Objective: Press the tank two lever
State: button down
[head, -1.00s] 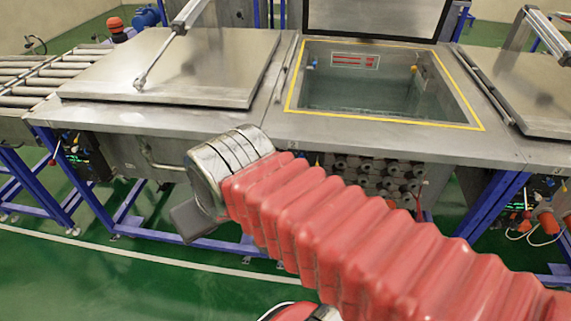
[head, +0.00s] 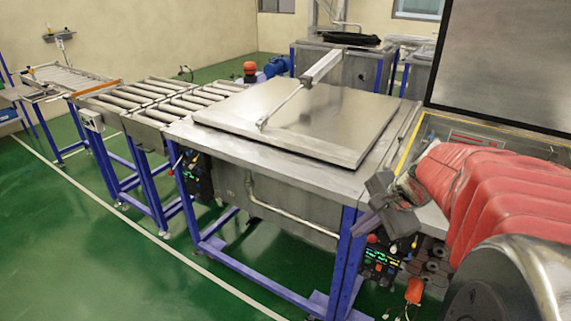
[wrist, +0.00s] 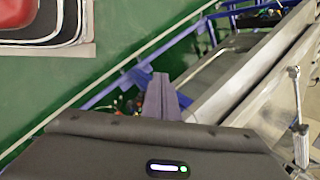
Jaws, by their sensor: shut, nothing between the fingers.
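A dark control panel (head: 380,260) with lit green displays hangs under the bench, beside the blue legs at the middle tank. A small red-tipped lever (head: 371,239) stands at its top. I cannot read a tank number here. My gripper (head: 366,219) is shut and empty, just above the red tip in the head view; I cannot tell the gap in depth. In the wrist view my shut fingers (wrist: 160,98) point away from the camera, with the blurred panel (wrist: 125,105) just left of them.
The left tank has a closed steel lid (head: 300,120) with a pneumatic cylinder (head: 322,66). Another panel (head: 195,172) hangs at its left end. The middle tank's lid (head: 503,65) is raised. A roller conveyor (head: 160,100) runs left. Green floor (head: 90,240) in front is clear.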

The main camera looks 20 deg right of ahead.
aim_at(375, 239)
jog(key=s+d+f+m+t, duration=0.2)
jog(key=d+m, duration=0.7)
jog(key=d, duration=0.7)
jog(key=shift+f+m, duration=0.3)
jog(key=shift+f, duration=0.4)
jog(key=shift+w, duration=0.1)
jog(key=x, duration=1.4)
jog(key=shift+d, duration=0.1)
jog(key=shift+f, duration=0.1)
